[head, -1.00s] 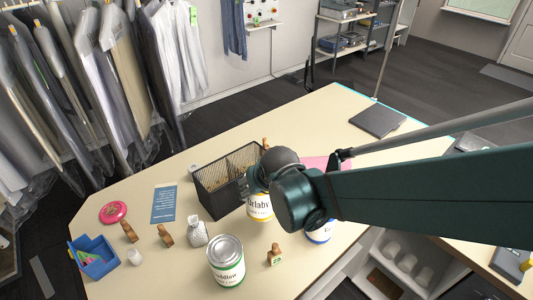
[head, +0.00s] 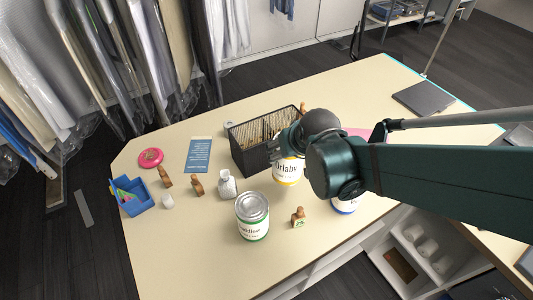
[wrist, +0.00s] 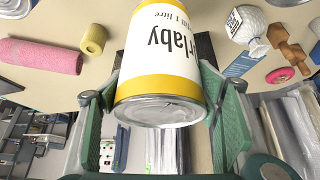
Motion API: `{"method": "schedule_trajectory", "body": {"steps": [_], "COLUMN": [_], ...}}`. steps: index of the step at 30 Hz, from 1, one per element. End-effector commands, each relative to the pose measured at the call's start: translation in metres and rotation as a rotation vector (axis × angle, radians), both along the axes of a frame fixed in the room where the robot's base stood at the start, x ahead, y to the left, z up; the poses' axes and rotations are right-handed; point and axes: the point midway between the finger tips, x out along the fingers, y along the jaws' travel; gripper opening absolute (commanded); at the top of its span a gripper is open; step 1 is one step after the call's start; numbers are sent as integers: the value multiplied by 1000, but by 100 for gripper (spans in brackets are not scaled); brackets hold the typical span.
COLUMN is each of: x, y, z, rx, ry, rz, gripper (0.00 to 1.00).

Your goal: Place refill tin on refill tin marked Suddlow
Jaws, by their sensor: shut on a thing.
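A white refill tin with a yellow band (head: 287,171), its label partly hidden and ending in "rlaby", is between the fingers of my gripper (head: 283,148). In the wrist view my gripper (wrist: 165,95) is shut on this tin (wrist: 158,60), one finger on each side, with its metal end toward the camera. The refill tin marked Suddlow (head: 252,217) has a green band and a grey lid. It stands upright on the table, to the front left of the held tin, its top clear. I cannot tell how high the held tin is.
A black mesh basket (head: 249,155) stands right behind the held tin. A blue-banded tin (head: 344,205) is partly hidden by my arm. A stamp (head: 298,218) and a white bagged item (head: 227,184) flank the Suddlow tin. A blue tray (head: 132,197) is farther left. The front-left table is clear.

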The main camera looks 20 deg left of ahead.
Motion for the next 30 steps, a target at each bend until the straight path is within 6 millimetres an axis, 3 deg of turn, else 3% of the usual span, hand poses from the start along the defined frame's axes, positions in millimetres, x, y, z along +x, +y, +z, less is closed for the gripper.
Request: {"method": "schedule_trajectory", "body": {"steps": [30], "x": [-147], "y": [64], "z": [131], "rx": [2], "ry": [1], "rz": [623], "gripper": [31]}}
